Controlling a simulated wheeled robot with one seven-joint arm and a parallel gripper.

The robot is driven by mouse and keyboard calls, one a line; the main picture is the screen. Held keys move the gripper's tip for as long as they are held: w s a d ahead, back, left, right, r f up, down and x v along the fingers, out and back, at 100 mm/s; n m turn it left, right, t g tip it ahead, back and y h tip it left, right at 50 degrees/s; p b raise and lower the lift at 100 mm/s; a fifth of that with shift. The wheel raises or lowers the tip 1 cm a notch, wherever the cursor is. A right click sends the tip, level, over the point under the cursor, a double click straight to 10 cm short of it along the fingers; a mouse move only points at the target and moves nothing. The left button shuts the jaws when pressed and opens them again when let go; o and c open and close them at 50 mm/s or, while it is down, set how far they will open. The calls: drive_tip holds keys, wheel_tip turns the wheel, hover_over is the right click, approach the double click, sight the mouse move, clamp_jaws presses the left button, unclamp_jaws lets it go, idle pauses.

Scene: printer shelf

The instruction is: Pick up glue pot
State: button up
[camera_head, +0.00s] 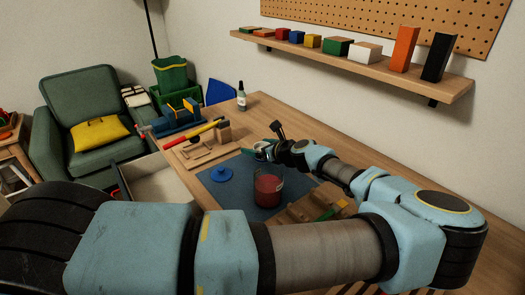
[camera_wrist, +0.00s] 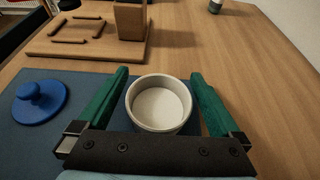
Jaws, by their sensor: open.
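A round, open, pale pot (camera_wrist: 160,126), which looks like the glue pot, stands at the edge of the blue mat in the wrist view. Its inside looks empty and off-white. My gripper (camera_wrist: 160,74) is open, with one green finger on each side of the pot. There is a small gap at the left finger and a gap at the right, so nothing is clamped. In the head view my gripper (camera_head: 262,150) reaches over the table, and the pot is mostly hidden there. A blue knobbed lid (camera_wrist: 40,101) lies to the left on the mat.
A reddish jar (camera_head: 268,190) stands on the blue mat (camera_head: 212,195) in the head view. A wooden board with a block (camera_wrist: 131,20) and a dark bottle (camera_head: 241,97) are farther back. The table right of the pot is clear.

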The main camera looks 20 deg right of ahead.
drive_tip(key=shift+w+f, duration=0.1)
drive_tip(key=c, duration=1.5)
